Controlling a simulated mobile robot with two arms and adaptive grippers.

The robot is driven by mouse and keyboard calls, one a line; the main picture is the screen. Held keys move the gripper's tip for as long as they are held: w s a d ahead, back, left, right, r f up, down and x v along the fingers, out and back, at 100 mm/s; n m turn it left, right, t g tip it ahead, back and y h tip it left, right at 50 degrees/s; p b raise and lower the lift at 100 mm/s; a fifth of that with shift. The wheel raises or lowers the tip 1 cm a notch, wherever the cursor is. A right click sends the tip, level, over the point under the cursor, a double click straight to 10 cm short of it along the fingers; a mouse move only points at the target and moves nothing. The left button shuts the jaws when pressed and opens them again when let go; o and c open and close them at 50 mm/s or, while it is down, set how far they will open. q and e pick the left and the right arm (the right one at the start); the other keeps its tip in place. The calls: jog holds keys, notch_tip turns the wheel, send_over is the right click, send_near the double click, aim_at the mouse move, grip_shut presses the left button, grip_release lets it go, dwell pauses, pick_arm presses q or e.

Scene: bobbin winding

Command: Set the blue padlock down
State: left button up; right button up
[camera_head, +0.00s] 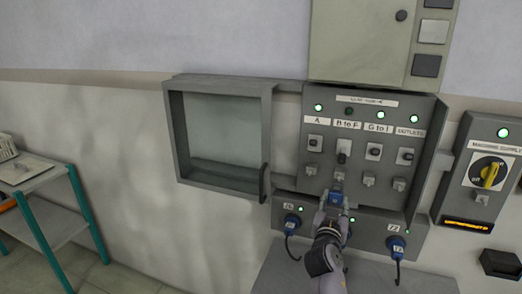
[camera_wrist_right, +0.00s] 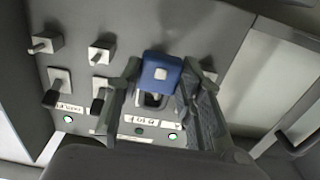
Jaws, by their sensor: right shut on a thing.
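The blue padlock (camera_head: 336,197) is between the fingers of my right gripper (camera_head: 335,208), in front of the lower part of the grey switch panel (camera_head: 325,126). In the right wrist view the padlock (camera_wrist_right: 161,68) shows its blue body with a pale square, and the fingers of my right gripper (camera_wrist_right: 161,80) close on both sides of it. The padlock is just below the switch labelled B to F (camera_head: 344,151), at that column's small grey fitting (camera_head: 338,177). Whether its shackle passes through the fitting cannot be told. My left gripper is out of view.
An open, empty grey wall box (camera_head: 222,135) is left of the panel. Blue plugs (camera_head: 292,222) with cables sit in the socket strip below. A yellow rotary switch (camera_head: 490,174) is at the right. A teal-legged cart (camera_head: 82,215) stands at the left.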

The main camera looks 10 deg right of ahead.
jog(key=s+a+f+n+t+y, duration=0.1)
jog(key=s+a+f+n+y, duration=0.15)
jog(key=s+f, duration=0.45)
jog(key=s+a+n+y+b, duration=0.1)
jog(key=s+a+y, duration=0.2)
jog(key=s, duration=0.8)
jog(key=s+a+n+t+y+b, duration=0.1)
jog(key=s+a+n+y, duration=0.1)
jog(key=s+a, duration=0.6)
jog(key=s+y, duration=0.1)
jog(key=s, duration=0.3)
jog(key=shift+s+r, duration=0.15)
jog(key=shift+r, duration=0.25)
jog(key=shift+n+y, duration=0.25)
